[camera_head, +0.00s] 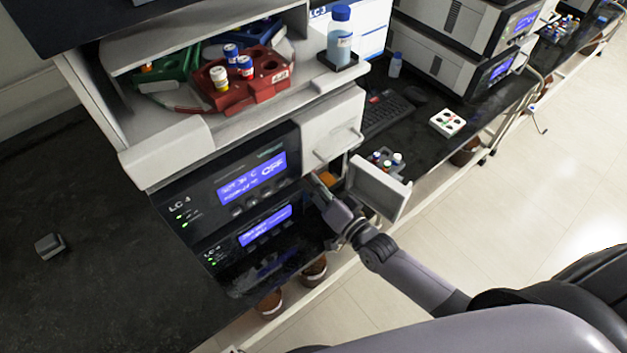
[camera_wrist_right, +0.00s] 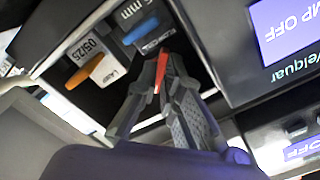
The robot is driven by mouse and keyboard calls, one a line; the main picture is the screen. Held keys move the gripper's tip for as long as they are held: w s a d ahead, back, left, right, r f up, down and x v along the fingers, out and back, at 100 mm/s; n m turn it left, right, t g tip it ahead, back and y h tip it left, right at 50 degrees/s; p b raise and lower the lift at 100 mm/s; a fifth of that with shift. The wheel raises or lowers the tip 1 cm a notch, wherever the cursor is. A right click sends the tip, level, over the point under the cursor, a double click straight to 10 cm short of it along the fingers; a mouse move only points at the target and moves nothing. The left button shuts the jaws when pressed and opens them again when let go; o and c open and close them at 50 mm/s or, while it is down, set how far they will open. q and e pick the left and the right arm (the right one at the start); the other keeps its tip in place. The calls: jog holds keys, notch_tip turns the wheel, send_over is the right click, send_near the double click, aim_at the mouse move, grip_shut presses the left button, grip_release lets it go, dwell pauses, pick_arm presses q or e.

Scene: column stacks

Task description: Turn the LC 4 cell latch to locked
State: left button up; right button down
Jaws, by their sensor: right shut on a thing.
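The LC 4 stack (camera_head: 215,190) stands left of centre in the head view, with a small open compartment at its right side. My right gripper (camera_head: 318,186) reaches into that compartment. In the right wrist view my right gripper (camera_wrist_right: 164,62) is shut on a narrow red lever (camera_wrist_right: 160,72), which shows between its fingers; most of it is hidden. I take it for the cell latch, but cannot read its position. Beside it are an orange-marked labelled part (camera_wrist_right: 88,68) and a blue-marked labelled part (camera_wrist_right: 138,30). My left gripper is not in view.
The open compartment door (camera_head: 380,188) stands just right of my right gripper. A small rack of vials (camera_head: 388,160) is behind the door. A red vial tray (camera_head: 245,92) and a blue-liquid bottle (camera_head: 340,40) are above. Black bench at left is mostly clear.

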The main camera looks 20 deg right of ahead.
jog(key=n+p, duration=0.1)
jog(key=n, duration=0.4)
jog(key=shift+f+n+p, duration=0.1)
jog(key=shift+n+p, duration=0.2)
jog(key=shift+n, duration=1.8)
jog(key=c, duration=1.7)
grip_release()
jog(key=v, duration=1.2)
